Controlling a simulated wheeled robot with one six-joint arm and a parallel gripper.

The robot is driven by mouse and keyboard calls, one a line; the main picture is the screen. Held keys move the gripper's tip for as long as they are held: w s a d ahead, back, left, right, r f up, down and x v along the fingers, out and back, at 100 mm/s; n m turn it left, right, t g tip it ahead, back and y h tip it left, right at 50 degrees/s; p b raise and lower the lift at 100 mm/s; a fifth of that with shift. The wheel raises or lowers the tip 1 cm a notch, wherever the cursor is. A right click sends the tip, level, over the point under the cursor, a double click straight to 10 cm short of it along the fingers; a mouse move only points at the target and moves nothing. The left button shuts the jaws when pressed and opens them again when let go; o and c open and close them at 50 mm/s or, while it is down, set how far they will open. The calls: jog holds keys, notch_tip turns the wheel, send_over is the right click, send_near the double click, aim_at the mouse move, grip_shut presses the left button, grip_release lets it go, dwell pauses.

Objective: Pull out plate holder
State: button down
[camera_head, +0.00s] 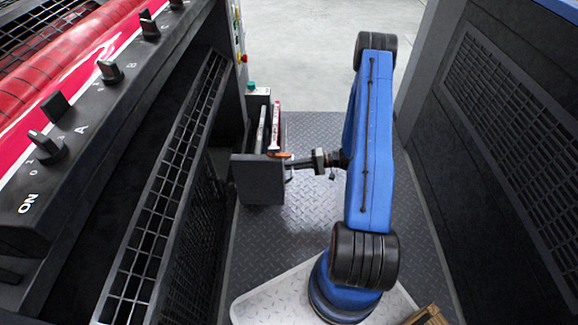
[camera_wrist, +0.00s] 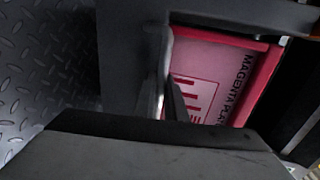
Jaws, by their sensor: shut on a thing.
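The plate holder (camera_head: 258,182) is a dark grey box standing out from the left machine's side, low over the floor. Thin upright plates show in its open top, one with a red and white edge. In the wrist view, the holder's grey wall (camera_wrist: 130,60) lies beside a magenta plate (camera_wrist: 205,70) with printed lettering that begins "MAGENTA PLA". My gripper (camera_head: 290,163) reaches in from the right and is shut at the holder's right side. In the wrist view my gripper (camera_wrist: 170,85) is at the grey wall beside the plate; the exact contact is partly hidden by the fingers.
The left machine has a black grille (camera_head: 165,190), knobs and a red panel (camera_head: 75,45). A dark grilled machine (camera_head: 510,120) stands on the right. The diamond-plate floor (camera_head: 310,215) between them is clear around the holder. A wooden piece (camera_head: 428,317) lies at the bottom right.

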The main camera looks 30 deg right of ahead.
jog(key=c, duration=1.8)
grip_release()
jog(key=v, duration=1.7)
jog(key=shift+d, duration=0.25)
